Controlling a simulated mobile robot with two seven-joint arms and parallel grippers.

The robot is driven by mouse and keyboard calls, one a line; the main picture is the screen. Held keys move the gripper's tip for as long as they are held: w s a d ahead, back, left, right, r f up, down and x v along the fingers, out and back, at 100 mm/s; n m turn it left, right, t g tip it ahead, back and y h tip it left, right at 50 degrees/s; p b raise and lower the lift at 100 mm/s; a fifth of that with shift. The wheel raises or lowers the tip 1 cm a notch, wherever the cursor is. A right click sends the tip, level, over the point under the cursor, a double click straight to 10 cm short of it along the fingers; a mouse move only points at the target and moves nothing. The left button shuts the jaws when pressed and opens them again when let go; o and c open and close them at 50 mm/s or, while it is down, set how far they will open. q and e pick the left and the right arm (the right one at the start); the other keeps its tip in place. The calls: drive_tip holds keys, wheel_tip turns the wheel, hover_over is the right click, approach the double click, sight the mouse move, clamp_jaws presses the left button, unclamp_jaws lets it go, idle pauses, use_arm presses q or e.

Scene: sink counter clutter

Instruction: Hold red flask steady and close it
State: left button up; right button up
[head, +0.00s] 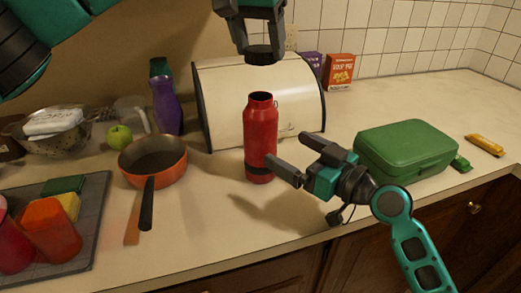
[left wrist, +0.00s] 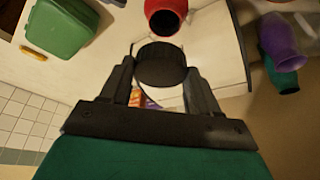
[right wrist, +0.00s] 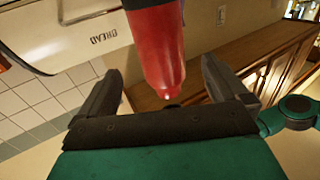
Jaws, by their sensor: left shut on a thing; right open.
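The red flask (head: 260,145) stands upright on the counter with its mouth open, in front of the bread box. My left gripper (head: 258,40) is shut on a black cap (head: 264,57), holding it above the flask's mouth with a clear gap. The left wrist view shows the cap (left wrist: 160,66) between the fingers and the flask's open mouth (left wrist: 165,20) beyond it. My right gripper (head: 292,158) is open at the flask's lower right side. In the right wrist view the flask (right wrist: 163,50) lies between the two spread fingers; I cannot tell whether either touches it.
A cream bread box (head: 220,105) stands behind the flask. An orange pan (head: 172,172) with its handle forward sits to the left. A green lunch box (head: 405,148) is to the right. A purple bottle (head: 166,105) and green apple (head: 119,137) stand at back left.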

drive_tip(key=x, duration=1.1)
drive_tip(key=shift+s, duration=0.1)
drive_tip(key=shift+c, duration=0.4)
drive_tip(key=c, duration=1.3)
use_arm(q)
hover_over(261, 95)
drive_tip(key=s, duration=0.1)
drive_tip(key=shift+s+a+f, duration=0.1)
drive_tip(key=shift+f, duration=1.15)
drive_tip(key=shift+s+a+f, duration=0.1)
drive_tip(key=shift+f, duration=1.15)
drive_tip(key=shift+w, duration=0.1)
drive_tip(key=shift+f, duration=0.85)
drive_tip(key=shift+f, duration=0.55)
